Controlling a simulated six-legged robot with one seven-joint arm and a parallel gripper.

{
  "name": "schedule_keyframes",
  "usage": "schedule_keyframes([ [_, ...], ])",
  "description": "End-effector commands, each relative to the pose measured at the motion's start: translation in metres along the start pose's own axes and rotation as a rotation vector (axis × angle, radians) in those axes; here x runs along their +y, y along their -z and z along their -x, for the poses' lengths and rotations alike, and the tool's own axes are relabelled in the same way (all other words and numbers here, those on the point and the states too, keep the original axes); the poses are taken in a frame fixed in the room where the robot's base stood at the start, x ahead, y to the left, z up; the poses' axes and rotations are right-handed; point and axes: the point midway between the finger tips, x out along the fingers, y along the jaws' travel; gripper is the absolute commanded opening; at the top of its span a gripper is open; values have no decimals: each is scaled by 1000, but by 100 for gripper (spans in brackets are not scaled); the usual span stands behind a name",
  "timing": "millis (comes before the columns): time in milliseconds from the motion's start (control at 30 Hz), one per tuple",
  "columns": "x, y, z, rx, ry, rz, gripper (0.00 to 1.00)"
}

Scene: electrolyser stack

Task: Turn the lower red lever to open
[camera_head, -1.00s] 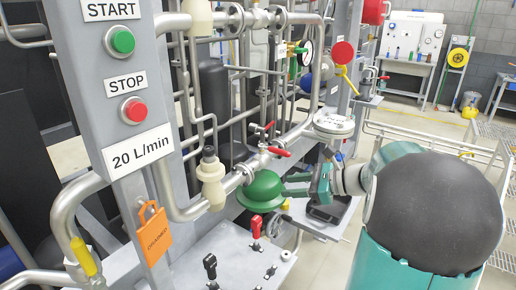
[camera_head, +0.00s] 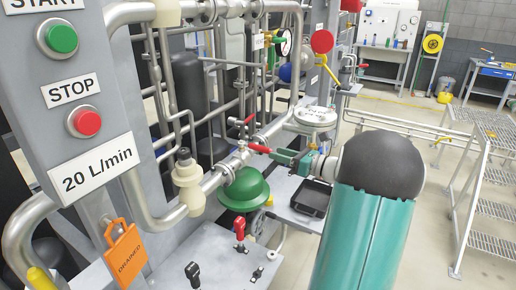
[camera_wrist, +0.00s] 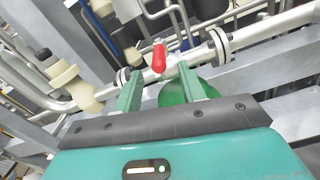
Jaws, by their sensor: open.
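A red lever (camera_head: 258,148) sits on a valve in the slanting metal pipe, above the green dome (camera_head: 243,190). A second, smaller red lever (camera_head: 249,119) shows just above it. My gripper (camera_head: 277,154) is at the right end of the lower lever, at about its height. In the wrist view my gripper (camera_wrist: 159,70) is open, its two green fingers apart. The red lever (camera_wrist: 159,57) shows in the gap between the fingers, just beyond their tips. I cannot tell whether a finger touches it. The green dome (camera_wrist: 190,88) is partly hidden behind the right finger.
A red-handled switch (camera_head: 239,230) and a black one (camera_head: 192,272) stand on the grey bench in front. A cream fitting (camera_head: 188,182) is on the pipe to the left.

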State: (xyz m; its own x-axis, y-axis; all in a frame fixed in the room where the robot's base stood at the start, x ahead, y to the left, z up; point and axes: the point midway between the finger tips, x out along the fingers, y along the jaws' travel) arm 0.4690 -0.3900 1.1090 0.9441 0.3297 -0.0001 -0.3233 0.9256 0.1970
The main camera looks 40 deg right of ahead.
Motion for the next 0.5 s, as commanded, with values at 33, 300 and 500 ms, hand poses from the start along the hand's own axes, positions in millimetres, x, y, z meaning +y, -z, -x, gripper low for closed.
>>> schedule_keyframes([
  [33, 1, 0, -12, 0, -7, 0, 41],
  [300, 0, 0, -64, 1, -7, 0, 41],
  [500, 0, 0, -81, 1, -7, 1, 41],
])
